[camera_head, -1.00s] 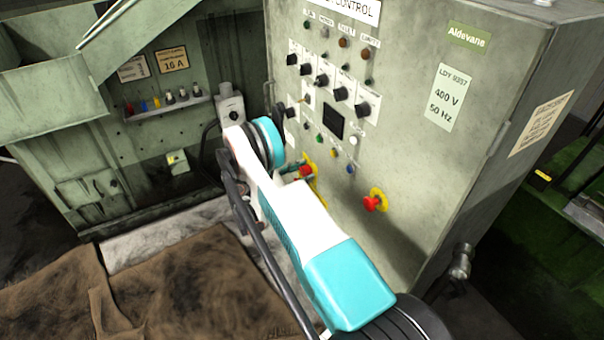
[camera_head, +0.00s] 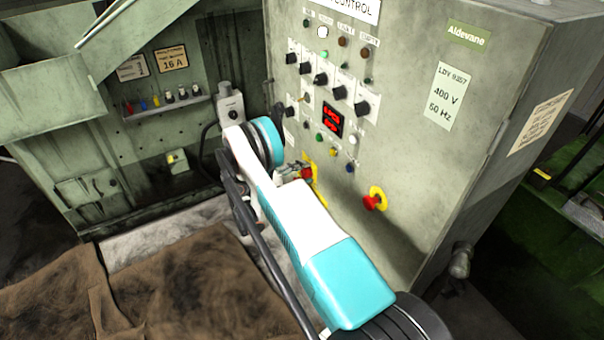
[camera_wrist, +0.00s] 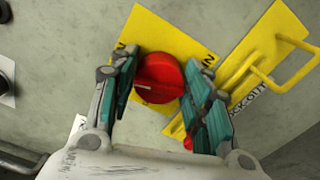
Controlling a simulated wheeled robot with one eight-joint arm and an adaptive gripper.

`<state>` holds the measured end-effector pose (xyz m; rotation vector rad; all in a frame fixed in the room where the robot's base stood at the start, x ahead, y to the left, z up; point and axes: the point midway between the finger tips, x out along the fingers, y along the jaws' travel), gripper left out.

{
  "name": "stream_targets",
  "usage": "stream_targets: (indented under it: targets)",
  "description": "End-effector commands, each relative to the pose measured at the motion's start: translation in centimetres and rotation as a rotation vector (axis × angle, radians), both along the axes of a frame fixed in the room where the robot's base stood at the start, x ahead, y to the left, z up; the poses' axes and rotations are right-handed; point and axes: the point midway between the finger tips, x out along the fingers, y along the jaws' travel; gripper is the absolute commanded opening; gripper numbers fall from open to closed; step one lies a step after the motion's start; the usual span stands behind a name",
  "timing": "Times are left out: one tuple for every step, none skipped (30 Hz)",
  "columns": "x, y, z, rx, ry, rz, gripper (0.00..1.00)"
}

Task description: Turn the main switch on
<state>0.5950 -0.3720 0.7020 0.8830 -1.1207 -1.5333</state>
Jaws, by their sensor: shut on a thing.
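The main switch (camera_wrist: 160,78) is a round red knob on a yellow plate (camera_wrist: 153,28) in the wrist view. A pale line marks its face. My gripper (camera_wrist: 160,88) has its two teal fingers on either side of the knob and is shut on it. In the head view the red knob (camera_head: 307,173) shows beside my gripper (camera_head: 293,172), low on the control cabinet (camera_head: 400,190). My arm hides part of the yellow plate there. The small display (camera_head: 333,120) glows red, and a white lamp (camera_head: 323,32) is lit at the top of the panel.
A yellow lockout bracket (camera_wrist: 262,72) stands out just right of the switch. A red emergency stop button (camera_head: 374,202) sits lower right on the cabinet. Black selector knobs (camera_head: 320,79) stick out above. A brown cloth-like surface (camera_head: 150,290) lies at the lower left.

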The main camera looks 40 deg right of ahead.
Motion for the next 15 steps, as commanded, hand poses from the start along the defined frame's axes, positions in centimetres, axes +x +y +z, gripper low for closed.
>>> stream_targets:
  targets:
    - [-0.03, 0.01, -0.07, -0.007, -0.035, 0.0, 0.2]
    - [-0.04, 0.01, -0.08, -0.013, -0.058, 0.0, 0.2]
    - [-0.04, 0.01, -0.1, -0.02, -0.087, 0.0, 0.2]
    - [-0.04, 0.01, -0.11, -0.025, -0.109, 0.0, 0.2]
    - [-0.05, 0.01, -0.12, -0.03, -0.129, 0.0, 0.2]
    - [-0.05, 0.01, -0.14, -0.036, -0.153, 0.0, 0.2]
    - [-0.06, 0.01, -0.15, -0.04, -0.17, 0.0, 0.2]
    - [-0.05, 0.01, -0.16, -0.044, -0.188, -0.001, 0.2]
    - [-0.05, 0.01, -0.17, -0.049, -0.207, -0.001, 0.2]
    - [-0.06, 0.01, -0.18, -0.053, -0.222, -0.001, 0.2]
    - [-0.06, 0.01, -0.19, -0.055, -0.234, -0.001, 0.2]
    - [-0.06, 0.01, -0.2, -0.059, -0.25, -0.001, 0.2]
    - [-0.07, 0.02, -0.21, -0.062, -0.26, -0.001, 0.2]
    - [-0.07, 0.01, -0.21, -0.064, -0.269, -0.001, 0.2]
    - [-0.07, 0.01, -0.22, -0.067, -0.28, -0.001, 0.2]
